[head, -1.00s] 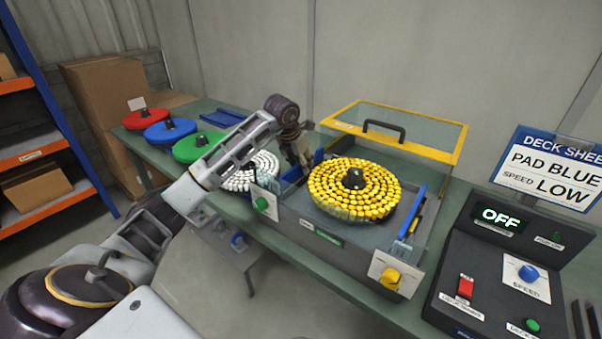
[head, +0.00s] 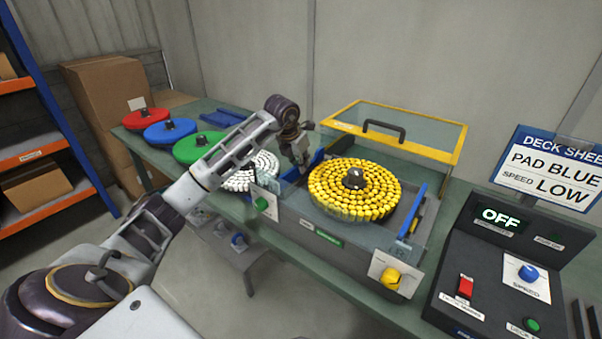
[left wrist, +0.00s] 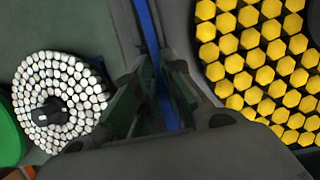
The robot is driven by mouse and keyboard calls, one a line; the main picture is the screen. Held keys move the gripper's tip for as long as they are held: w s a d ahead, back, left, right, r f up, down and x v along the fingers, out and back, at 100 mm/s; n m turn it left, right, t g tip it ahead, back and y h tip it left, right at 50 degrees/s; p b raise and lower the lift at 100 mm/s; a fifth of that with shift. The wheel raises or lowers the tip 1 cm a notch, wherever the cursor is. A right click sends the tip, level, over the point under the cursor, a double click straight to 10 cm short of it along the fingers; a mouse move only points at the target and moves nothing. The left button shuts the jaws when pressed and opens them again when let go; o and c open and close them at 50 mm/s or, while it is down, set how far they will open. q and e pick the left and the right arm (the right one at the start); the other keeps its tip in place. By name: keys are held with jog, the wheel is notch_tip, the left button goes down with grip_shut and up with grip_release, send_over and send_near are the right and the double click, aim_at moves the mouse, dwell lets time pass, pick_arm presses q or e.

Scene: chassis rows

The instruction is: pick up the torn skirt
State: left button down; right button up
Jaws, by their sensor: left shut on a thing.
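A thin blue skirt strip (head: 317,158) stands along the left side of the machine deck, beside the yellow pad (head: 354,190). My left gripper (head: 302,163) is at this strip, pointing down. In the left wrist view the strip (left wrist: 147,28) runs down between the two fingers (left wrist: 155,75), which are shut on it. The fingers and the arm hide part of the strip, and I cannot make out a tear. Another blue skirt strip (head: 412,212) stands on the deck's right side. My right gripper is not in view.
A white pad (head: 262,168) lies left of the deck, with green (head: 199,147), blue (head: 170,130) and red (head: 146,118) pads farther left. A clear yellow-framed cover (head: 397,134) stands raised behind. The control box (head: 505,265) at right reads OFF.

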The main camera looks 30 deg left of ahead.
pick_arm(q)
jog(key=shift+r, duration=0.15)
jog(key=shift+r, duration=0.75)
notch_tip(320, 180, up, 7)
jog(key=shift+f, duration=0.2)
jog(key=shift+r, duration=0.85)
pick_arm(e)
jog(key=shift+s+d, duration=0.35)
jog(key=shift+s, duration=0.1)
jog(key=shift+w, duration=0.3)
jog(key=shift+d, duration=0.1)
pick_arm(q)
jog(key=shift+r+p, duration=0.1)
jog(key=shift+p, duration=0.2)
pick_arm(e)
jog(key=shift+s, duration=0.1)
